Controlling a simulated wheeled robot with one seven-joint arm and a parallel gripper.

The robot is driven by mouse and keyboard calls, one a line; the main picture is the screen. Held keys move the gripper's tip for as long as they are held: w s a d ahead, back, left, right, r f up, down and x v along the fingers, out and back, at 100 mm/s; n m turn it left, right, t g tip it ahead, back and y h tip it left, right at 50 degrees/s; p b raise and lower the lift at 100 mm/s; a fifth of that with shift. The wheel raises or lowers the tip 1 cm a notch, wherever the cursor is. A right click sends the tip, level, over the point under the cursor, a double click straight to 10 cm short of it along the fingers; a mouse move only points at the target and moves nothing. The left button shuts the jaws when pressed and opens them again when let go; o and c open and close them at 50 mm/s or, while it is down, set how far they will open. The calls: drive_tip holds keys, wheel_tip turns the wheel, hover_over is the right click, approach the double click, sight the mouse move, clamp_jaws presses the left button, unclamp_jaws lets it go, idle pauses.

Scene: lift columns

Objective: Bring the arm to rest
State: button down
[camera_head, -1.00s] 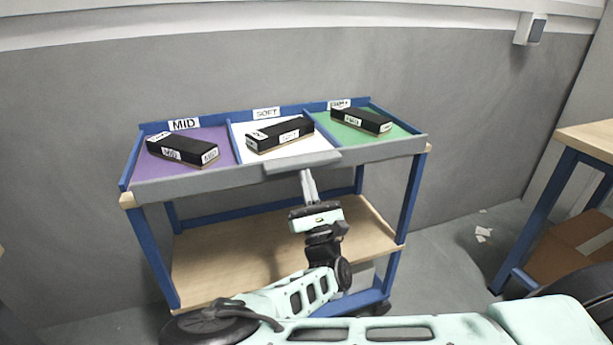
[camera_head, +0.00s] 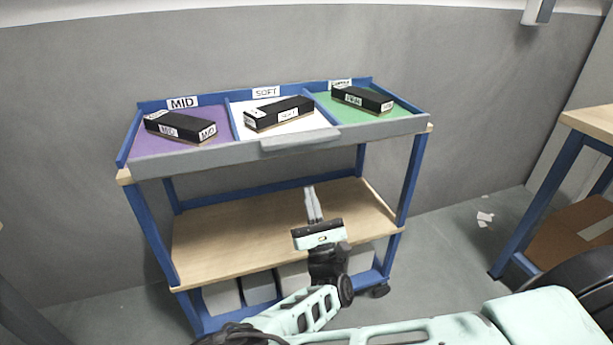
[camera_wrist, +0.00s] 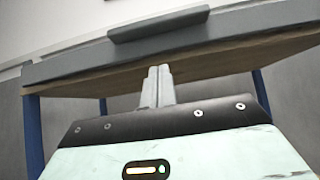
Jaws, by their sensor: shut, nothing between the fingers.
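My gripper (camera_head: 312,190) is shut and empty, with its fingers together. In the head view it shows in front of the cart, over the lower wooden shelf in the picture and below the front edge of the top tray. In the wrist view my gripper (camera_wrist: 157,72) points toward the underside of the cart's top (camera_wrist: 200,62), with no contact that I can make out. My pale green and black arm runs along the bottom of the head view.
The blue-framed cart (camera_head: 390,136) holds three black blocks on its top: one in the purple section (camera_head: 180,127), one in the white section (camera_head: 278,113), one in the green section (camera_head: 362,99). A wooden-topped table (camera_head: 592,122) stands at right. Grey floor (camera_head: 440,260) lies between.

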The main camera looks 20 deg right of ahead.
drive_tip(key=s+d+f+m+g+h, duration=0.1)
drive_tip(key=s+d+m+g+h, duration=0.4)
drive_tip(key=m+g+h, duration=0.4)
drive_tip(key=s+d+f+m+g+h, duration=0.1)
drive_tip(key=s+d+m+g+h, duration=0.3)
drive_tip(key=d+m+g+h, duration=0.4)
drive_tip(key=s+a+m+g+y, duration=0.4)
drive_tip(key=s+m+g, duration=0.4)
drive_tip(key=s+g, duration=0.35)
drive_tip(key=s+a+r+m+t+y, duration=0.25)
drive_tip(key=s+a+r+y, duration=0.55)
drive_tip(key=a+r+y, duration=0.55)
wheel_tip(320, 180, up, 13)
drive_tip(key=g+p, duration=0.1)
drive_tip(key=p, duration=1.2)
drive_tip(key=shift+s+a+f+m, duration=0.15)
drive_tip(key=shift+s+a+m, duration=0.05)
drive_tip(key=shift+a+m, duration=0.2)
drive_tip(key=shift+y, duration=0.25)
